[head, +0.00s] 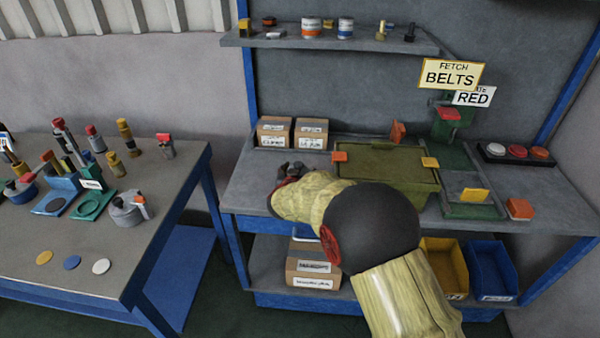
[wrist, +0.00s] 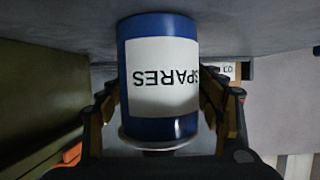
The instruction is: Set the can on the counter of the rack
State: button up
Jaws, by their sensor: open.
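The can (wrist: 160,75) is blue with a white label reading SPARES. It fills the middle of the wrist view, which shows it upside down, with its base against the grey surface at the top. It appears to stand on the counter (head: 245,187) of the rack. My gripper (head: 288,170) is low over the left part of the counter, its fingers open on both sides of the can. A finger-to-can gap is hard to make out. In the head view I cannot pick out the can at my gripper.
Two cardboard boxes (head: 293,133) stand behind my gripper. An olive tray (head: 385,172) is to its right. An upper shelf (head: 330,40) holds several small items, including two cans. A cluttered worktable (head: 170,220) stands at the left, with a gap between it and the rack.

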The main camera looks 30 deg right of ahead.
jog(key=p+v, duration=0.5)
jog(key=v, duration=0.7)
jog(key=a+r+n+t+y, duration=0.1)
jog(key=a+r+n+y, duration=0.2)
jog(key=a+r+y, duration=0.5)
jog(key=s+a+r+n+y, duration=0.1)
jog(key=s+a+r+n, duration=0.1)
jog(key=s+a+r, duration=0.45)
jog(key=s+d+n+g, duration=0.1)
jog(key=s+g, duration=0.5)
jog(key=s, duration=1.8)
jog(key=shift+s+d+r+n+h, duration=0.25)
jog(key=shift+d+n+h, duration=0.05)
jog(key=shift+n, duration=0.5)
jog(key=shift+c, duration=0.3)
